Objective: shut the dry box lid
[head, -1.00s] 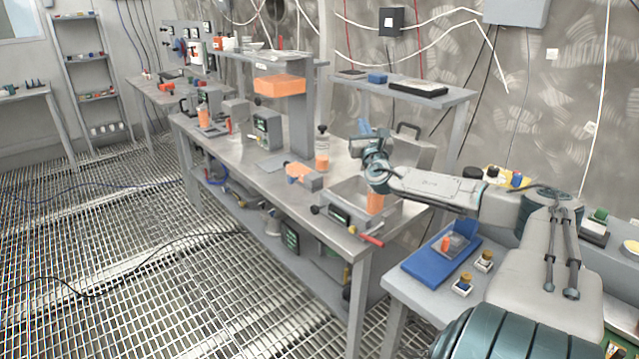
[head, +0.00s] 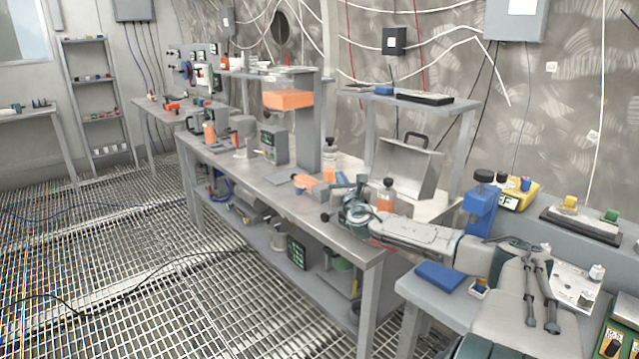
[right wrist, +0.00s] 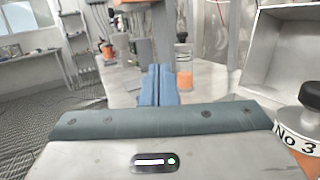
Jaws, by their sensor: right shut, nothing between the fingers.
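The dry box stands on the steel bench with its grey lid (head: 402,168) raised, a dark handle at the lid's upper edge. The lid's hollow inner side also shows at the upper right of the right wrist view (right wrist: 290,50). My right arm and an orange bottle (head: 386,197) hide much of the box's lower part. My right gripper (head: 352,187) is shut and empty, left of the lid and apart from it. Its blue fingers show close together in the right wrist view (right wrist: 158,85). My left gripper is not in view.
A black-capped bottle labelled No 3 (right wrist: 298,125) is close at the right of the wrist view. A grey post with an orange block (head: 288,99) rises from the bench.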

